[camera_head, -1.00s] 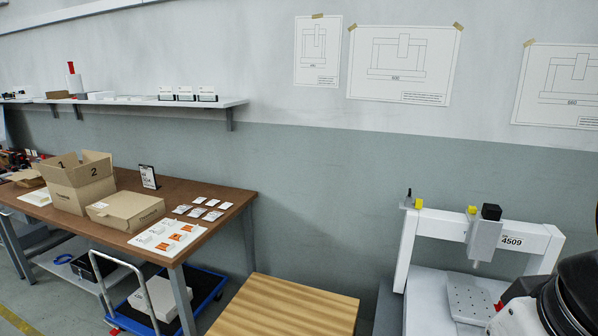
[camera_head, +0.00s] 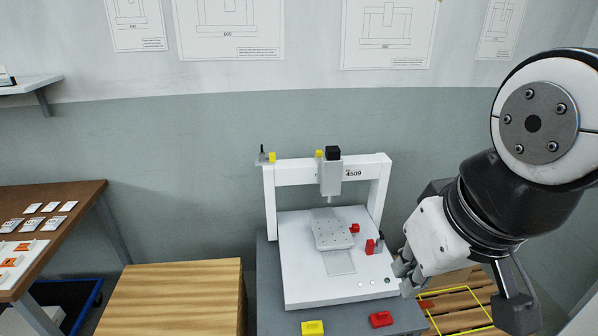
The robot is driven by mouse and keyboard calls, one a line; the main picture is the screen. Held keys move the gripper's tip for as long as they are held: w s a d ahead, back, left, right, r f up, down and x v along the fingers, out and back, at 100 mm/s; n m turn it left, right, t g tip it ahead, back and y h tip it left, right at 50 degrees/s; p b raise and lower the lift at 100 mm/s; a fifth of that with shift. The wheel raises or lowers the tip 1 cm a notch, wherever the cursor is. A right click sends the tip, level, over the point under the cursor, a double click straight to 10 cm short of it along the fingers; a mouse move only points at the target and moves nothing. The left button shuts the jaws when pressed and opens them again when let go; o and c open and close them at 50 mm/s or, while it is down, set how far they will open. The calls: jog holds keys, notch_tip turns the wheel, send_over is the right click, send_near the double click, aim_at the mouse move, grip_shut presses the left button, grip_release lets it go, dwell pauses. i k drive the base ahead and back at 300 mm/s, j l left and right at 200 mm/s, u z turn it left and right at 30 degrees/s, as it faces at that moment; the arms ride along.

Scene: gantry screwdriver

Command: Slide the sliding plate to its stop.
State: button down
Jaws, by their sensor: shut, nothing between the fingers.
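The gantry screwdriver is a white frame (camera_head: 270,208) marked 4509, with a grey screwdriver head (camera_head: 331,178) capped in black on its crossbar. Below the head, a grey sliding plate (camera_head: 328,238) with small holes lies on the white base (camera_head: 300,278). A flat light-grey strip (camera_head: 340,262) shows in front of the plate. Red parts (camera_head: 370,247) stand to the right of the plate. My gripper (camera_head: 405,279) is at the right edge of the base, apart from the plate, small in view, shut and empty. My arm comes in from the right.
A yellow block (camera_head: 313,327) and a red block (camera_head: 381,319) sit on the dark bench (camera_head: 268,310) in front of the base. A pallet with yellow marking (camera_head: 460,303) lies at lower right.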

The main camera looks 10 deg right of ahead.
aim_at(330, 234)
jog(key=z, duration=0.25)
jog(key=i+z, duration=0.15)
jog(key=i, duration=0.4)
jog(key=i+j+z, duration=0.15)
jog(key=i, duration=0.45)
jog(key=j, duration=0.05)
